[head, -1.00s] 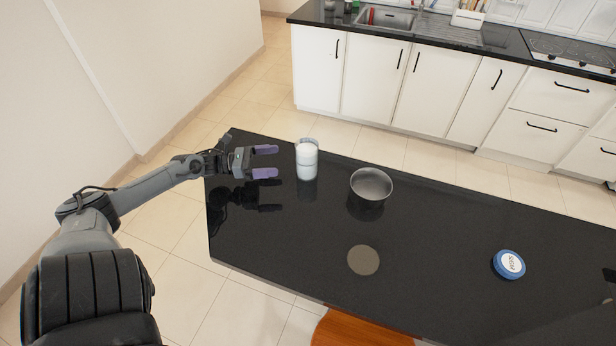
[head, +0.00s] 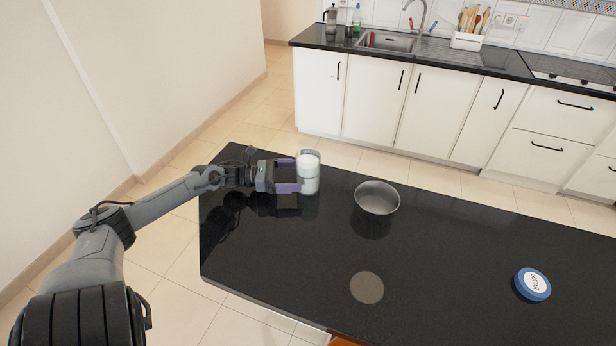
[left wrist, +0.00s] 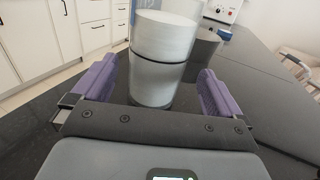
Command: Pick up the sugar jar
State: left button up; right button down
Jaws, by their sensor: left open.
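The sugar jar (head: 309,174) is a clear cylinder filled with white sugar and without a lid. It stands upright on the black table near its far left edge. In the left wrist view the jar (left wrist: 160,60) stands straight ahead, between the lines of the two purple fingers. My left gripper (head: 287,175) is open, with its fingertips right at the jar's left side; whether they touch it I cannot tell. It also shows in the left wrist view (left wrist: 155,90). A blue lid marked SUGAR (head: 532,284) lies at the right of the table. My right gripper is not in view.
A dark metal bowl (head: 377,198) stands right of the jar. A flat round disc (head: 367,288) lies nearer the front of the black table (head: 270,265). The table between bowl and lid is clear. A kitchen counter (head: 470,55) with a sink runs behind.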

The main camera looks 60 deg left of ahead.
aim_at(308, 173)
pick_arm(q)
jog(key=b+x, duration=0.1)
jog(key=x, duration=0.2)
jog(key=shift+w, duration=0.35)
jog(key=shift+w+d, duration=0.4)
jog(key=shift+w, duration=0.2)
jog(key=shift+c, duration=0.5)
jog(key=shift+r, duration=0.1)
jog(key=c, duration=1.1)
jog(key=shift+r, duration=0.2)
